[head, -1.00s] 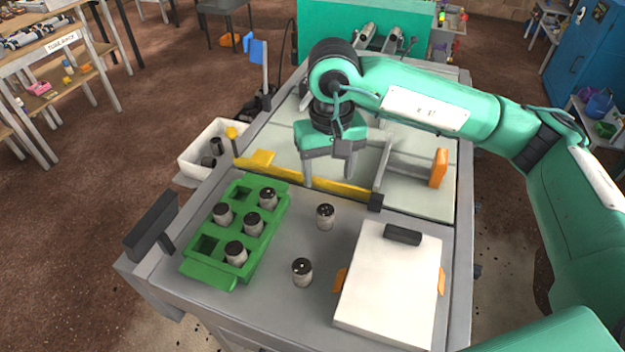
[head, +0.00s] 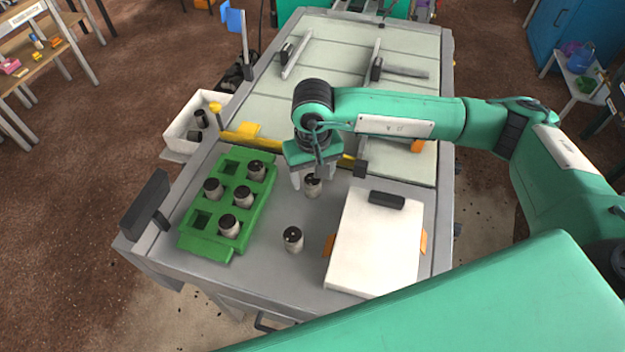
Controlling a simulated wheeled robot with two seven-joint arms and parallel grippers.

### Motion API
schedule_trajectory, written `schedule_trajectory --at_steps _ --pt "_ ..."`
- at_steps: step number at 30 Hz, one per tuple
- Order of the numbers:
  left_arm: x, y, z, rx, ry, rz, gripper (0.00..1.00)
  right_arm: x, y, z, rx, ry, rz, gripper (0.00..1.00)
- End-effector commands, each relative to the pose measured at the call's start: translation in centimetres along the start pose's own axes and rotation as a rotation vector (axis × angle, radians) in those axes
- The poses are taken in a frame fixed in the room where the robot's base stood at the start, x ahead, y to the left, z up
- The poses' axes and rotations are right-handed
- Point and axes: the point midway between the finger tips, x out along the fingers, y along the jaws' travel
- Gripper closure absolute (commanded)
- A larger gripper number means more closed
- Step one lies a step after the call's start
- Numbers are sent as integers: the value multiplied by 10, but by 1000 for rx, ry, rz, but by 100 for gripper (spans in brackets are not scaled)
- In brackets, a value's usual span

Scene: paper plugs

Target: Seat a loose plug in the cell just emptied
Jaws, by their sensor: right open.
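The green tray (head: 211,244) stands on the left of the grey worktop. It holds several dark-topped pale plugs, such as one at its near right corner (head: 229,226). Its far left cell (head: 231,168) and near left cell (head: 202,220) are empty. Two loose plugs stand upright on the worktop: one farther back (head: 313,188) and one nearer (head: 293,240). My right gripper (head: 308,180) is open, pointing down at the farther loose plug, with its fingers close about it; contact cannot be told. My left gripper is not in view.
A white box (head: 372,250) with a black handle stands right of the loose plugs. A yellow bar (head: 250,140) crosses the worktop behind the tray. A white bin (head: 180,133) with dark-topped pieces sits off the left edge. Worktop between tray and loose plugs is clear.

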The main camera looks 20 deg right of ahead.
Motion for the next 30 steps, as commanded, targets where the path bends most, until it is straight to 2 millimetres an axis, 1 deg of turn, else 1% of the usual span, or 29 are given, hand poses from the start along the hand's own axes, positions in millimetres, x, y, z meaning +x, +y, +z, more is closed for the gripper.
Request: schedule_trajectory --at_steps 1,3,6,12,13,17,18,20,30 --pt "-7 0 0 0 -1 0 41 5 0 1 1 -5 1 40" --pt "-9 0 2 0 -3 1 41 13 0 0 1 -3 0 40" --pt "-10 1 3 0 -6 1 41 21 0 0 0 -1 1 40" --pt "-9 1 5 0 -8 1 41 22 0 0 0 0 0 40" --pt "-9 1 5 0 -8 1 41 22 0 0 0 0 0 42" --pt "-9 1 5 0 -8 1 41 22 0 0 0 0 0 68" --pt "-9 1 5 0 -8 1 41 22 0 0 0 0 0 75" --pt "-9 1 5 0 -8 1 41 22 0 0 0 0 0 87" --pt "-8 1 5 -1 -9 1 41 20 0 0 0 1 0 88"
